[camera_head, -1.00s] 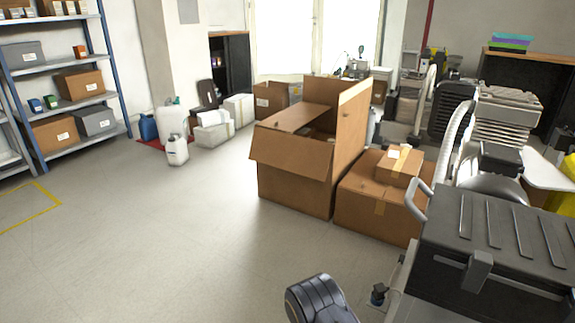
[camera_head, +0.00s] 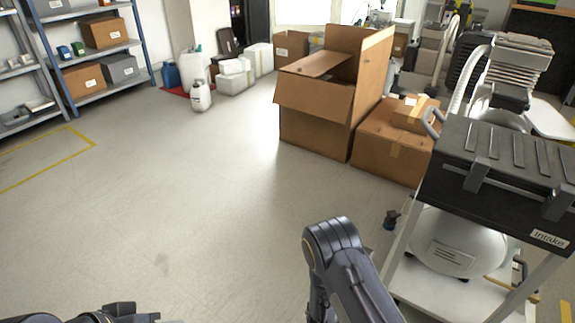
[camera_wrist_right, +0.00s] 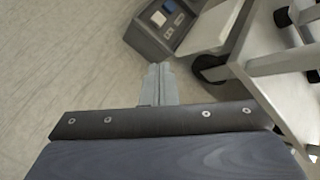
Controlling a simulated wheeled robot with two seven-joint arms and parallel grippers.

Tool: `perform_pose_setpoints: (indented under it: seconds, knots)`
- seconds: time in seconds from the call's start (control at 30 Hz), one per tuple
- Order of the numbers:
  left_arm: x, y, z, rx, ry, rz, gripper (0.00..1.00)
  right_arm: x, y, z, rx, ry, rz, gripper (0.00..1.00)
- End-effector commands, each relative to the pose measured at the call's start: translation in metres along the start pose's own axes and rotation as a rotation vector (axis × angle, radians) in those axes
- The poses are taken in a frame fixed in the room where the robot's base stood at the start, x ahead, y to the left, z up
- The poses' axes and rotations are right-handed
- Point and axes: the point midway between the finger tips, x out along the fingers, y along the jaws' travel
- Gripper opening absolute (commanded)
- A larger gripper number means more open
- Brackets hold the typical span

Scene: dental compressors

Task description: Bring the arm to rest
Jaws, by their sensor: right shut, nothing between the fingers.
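My right arm (camera_head: 345,265) comes up from the bottom of the head view, a dark bent joint over the floor to the left of the compressor cart. Its gripper is out of the head view. In the right wrist view the right gripper (camera_wrist_right: 158,70) has its two grey fingers together, with nothing between them. It is over the floor, beside a grey box-like unit and the white cart. My left gripper (camera_head: 165,320) only just shows at the bottom left edge of the head view, mostly cut off, so its opening is not visible.
The compressor cart (camera_head: 405,270) stands close on the right, with a black-topped case (camera_head: 510,155) above its tank (camera_head: 460,240). A large open carton (camera_head: 315,125) and a closed carton (camera_head: 385,145) stand behind. Open floor (camera_head: 190,200) lies left and centre. Shelving (camera_head: 150,70) is far left.

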Motion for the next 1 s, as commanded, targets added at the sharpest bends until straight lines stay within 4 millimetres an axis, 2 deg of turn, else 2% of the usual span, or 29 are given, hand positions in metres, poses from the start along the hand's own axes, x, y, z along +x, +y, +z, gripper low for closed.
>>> perform_pose_setpoints:
  seconds: [0.27,0.47,0.57,0.67,0.8,0.9,1.0]
  knots:
    - [0.0,0.0,0.0,0.0,0.001,0.0,0.36,-0.014,-0.044,0.023,0.23,0.031,-0.087,0.0]
    - [0.0,0.0,0.0,0.0,0.001,0.0,0.36,-0.037,-0.097,0.041,0.52,0.072,-0.189,0.0]
    - [0.0,0.0,0.0,0.0,0.001,0.0,0.36,-0.055,-0.131,0.047,0.716,0.101,-0.253,0.0]
    - [0.0,0.0,0.0,0.0,0.001,0.0,0.36,-0.082,-0.17,0.05,0.976,0.141,-0.33,0.0]
    - [0.0,0.0,0.0,0.0,0.001,0.0,0.36,-0.135,-0.223,0.041,1.413,0.218,-0.444,0.0]
    - [0.0,0.0,0.0,0.0,0.001,0.0,0.36,-0.175,-0.247,0.03,1.721,0.284,-0.509,0.0]
    - [0.0,0.0,0.0,0.0,0.001,0.0,0.36,-0.217,-0.262,0.018,2.022,0.358,-0.558,0.0]
